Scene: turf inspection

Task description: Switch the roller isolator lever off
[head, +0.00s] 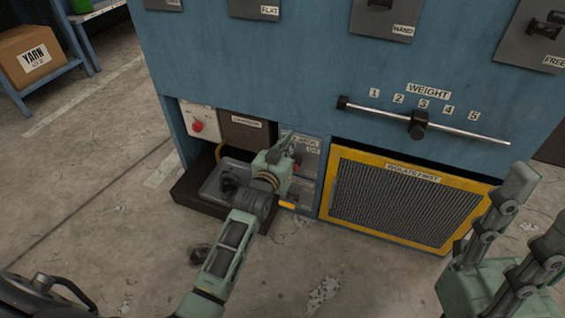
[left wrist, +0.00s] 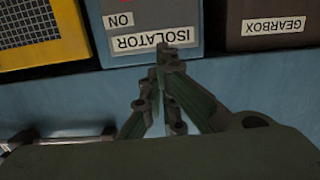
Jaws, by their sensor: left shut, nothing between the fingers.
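The isolator panel (head: 312,146) is a grey plate low on the blue machine, between a brown box and the yellow-framed guard. My left gripper (head: 288,147) is in front of it and hides part of it. A bit of red shows beside the fingers; the lever's shape and position cannot be made out. In the left wrist view the picture is upside down; the isolator panel (left wrist: 188,14) carries ISOLATOR and ON labels, with red at the top edge. The left gripper (left wrist: 165,55) is shut and empty, its tips overlapping the panel's edge in that view. My right gripper (head: 535,200) is open, far from the panel.
The yellow-framed guard (head: 335,205) stands right of the panel. A brown gearbox cover (head: 245,137) and a red knob (head: 197,126) are to the left. A dark tray (head: 185,200) juts out below. A weight bar (head: 465,133) crosses above the guard.

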